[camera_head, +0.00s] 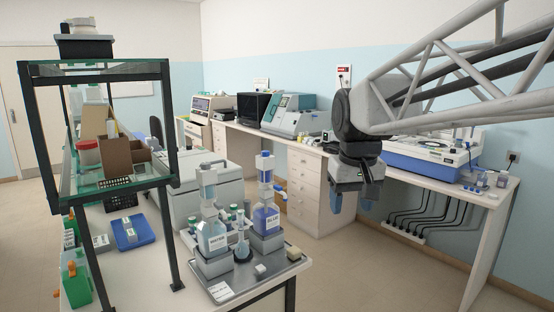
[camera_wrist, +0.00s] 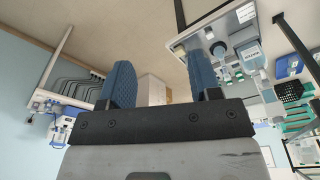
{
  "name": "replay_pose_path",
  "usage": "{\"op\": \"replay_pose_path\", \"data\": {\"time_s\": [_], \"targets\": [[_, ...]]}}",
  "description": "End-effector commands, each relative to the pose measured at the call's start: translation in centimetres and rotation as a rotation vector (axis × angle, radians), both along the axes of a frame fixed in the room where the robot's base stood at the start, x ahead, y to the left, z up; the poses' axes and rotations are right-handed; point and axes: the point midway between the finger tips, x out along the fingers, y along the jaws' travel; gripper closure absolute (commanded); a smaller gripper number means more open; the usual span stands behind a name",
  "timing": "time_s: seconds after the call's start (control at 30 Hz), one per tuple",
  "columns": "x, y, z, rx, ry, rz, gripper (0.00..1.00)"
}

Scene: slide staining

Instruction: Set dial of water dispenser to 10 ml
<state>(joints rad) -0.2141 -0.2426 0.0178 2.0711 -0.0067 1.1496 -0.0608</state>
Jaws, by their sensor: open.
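The water dispenser (camera_head: 212,238) is a clear bottle labelled WATER in a grey base, with a white and blue dispensing head (camera_head: 207,178) on top. It stands upright on a metal tray (camera_head: 236,286) at the front of the left bench. Its dial setting is too small to read. My gripper (camera_head: 351,204) hangs in the air to the right of the tray, well apart from the dispenser. It is open and empty, its fingers pointing down. In the wrist view its two blue fingertips (camera_wrist: 161,82) are spread, and the water bottle (camera_wrist: 251,52) shows to their right.
A similar dispenser labelled BLUE (camera_head: 266,217) stands right of the water one. A glass-shelved dark frame (camera_head: 168,130) rises at the left. Open floor lies below my gripper; a long bench (camera_head: 430,178) runs behind it.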

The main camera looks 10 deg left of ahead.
Motion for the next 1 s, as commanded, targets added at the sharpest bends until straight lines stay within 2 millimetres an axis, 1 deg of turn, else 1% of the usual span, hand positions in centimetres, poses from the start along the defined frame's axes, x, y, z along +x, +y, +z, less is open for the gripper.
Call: {"op": "replay_pose_path", "data": {"time_s": [0.03, 0.27, 0.4, 0.67, 0.87, 1.0], "targets": [[1.2, 1.0, 0.5, -0.001, 0.004, 0.016, 0.43], [5.9, 5.3, 2.8, -0.008, 0.023, 0.085, 0.43], [8.7, 8.1, 3.9, -0.013, 0.035, 0.127, 0.43], [13.4, 13.9, 5.7, -0.021, 0.055, 0.206, 0.43], [16.6, 18.7, 6.5, -0.028, 0.072, 0.266, 0.43], [18.6, 22.3, 6.9, -0.033, 0.083, 0.308, 0.43]]}}
